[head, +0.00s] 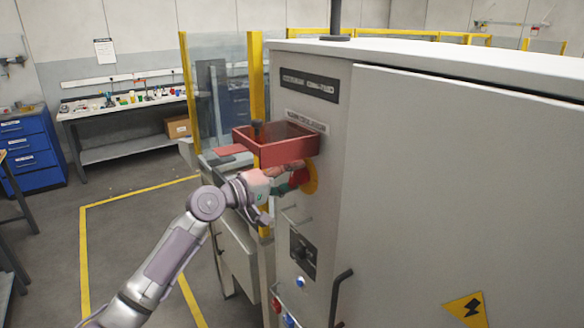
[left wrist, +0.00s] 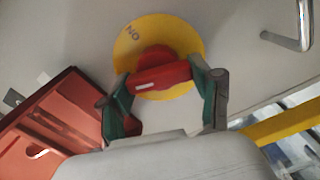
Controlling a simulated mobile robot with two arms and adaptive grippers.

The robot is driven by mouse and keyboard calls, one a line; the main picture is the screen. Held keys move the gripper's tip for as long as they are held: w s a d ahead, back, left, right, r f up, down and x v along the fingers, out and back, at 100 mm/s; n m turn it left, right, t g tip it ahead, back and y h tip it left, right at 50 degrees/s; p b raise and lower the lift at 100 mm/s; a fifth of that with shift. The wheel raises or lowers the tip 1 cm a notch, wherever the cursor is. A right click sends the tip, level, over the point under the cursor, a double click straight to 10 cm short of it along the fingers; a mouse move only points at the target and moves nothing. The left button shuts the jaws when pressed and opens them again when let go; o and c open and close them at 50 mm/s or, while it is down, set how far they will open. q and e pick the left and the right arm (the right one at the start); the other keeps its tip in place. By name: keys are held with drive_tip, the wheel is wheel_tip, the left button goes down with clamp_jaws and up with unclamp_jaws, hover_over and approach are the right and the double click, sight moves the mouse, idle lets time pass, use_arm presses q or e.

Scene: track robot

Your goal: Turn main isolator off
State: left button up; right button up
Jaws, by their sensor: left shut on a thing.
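The main isolator is a red rotary handle (left wrist: 160,78) on a round yellow plate (left wrist: 186,38), fixed to the side of the grey cabinet (head: 322,235). In the left wrist view the handle's bar lies nearly level, slightly tilted, and the word "ON" shows at the plate's upper left. My left gripper (left wrist: 163,85) is shut on the handle, with one green finger at each end of the bar. In the head view the yellow plate (head: 310,178) is partly hidden behind my left gripper (head: 296,178). My right gripper is not in view.
A red open tray (head: 290,152) juts out just above my left gripper. A black rotary switch (head: 301,252), push buttons and a black door handle (head: 340,292) sit lower on the cabinet. A workbench (head: 125,110) and blue drawers (head: 30,150) stand behind open floor.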

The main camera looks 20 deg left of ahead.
use_arm(q)
drive_tip(key=n+p, duration=0.1)
drive_tip(key=n, duration=0.1)
drive_tip(key=shift+r+n+p, duration=0.1)
drive_tip(key=shift+n+p, duration=0.2)
drive_tip(key=shift+p, duration=0.1)
drive_tip(key=shift+n+p, duration=0.3)
drive_tip(key=shift+n, duration=0.2)
drive_tip(key=o, duration=0.8)
drive_tip(key=shift+f, duration=0.2)
drive_tip(key=shift+a, duration=0.1)
drive_tip(key=v, duration=1.2)
drive_tip(key=shift+w+f, duration=0.1)
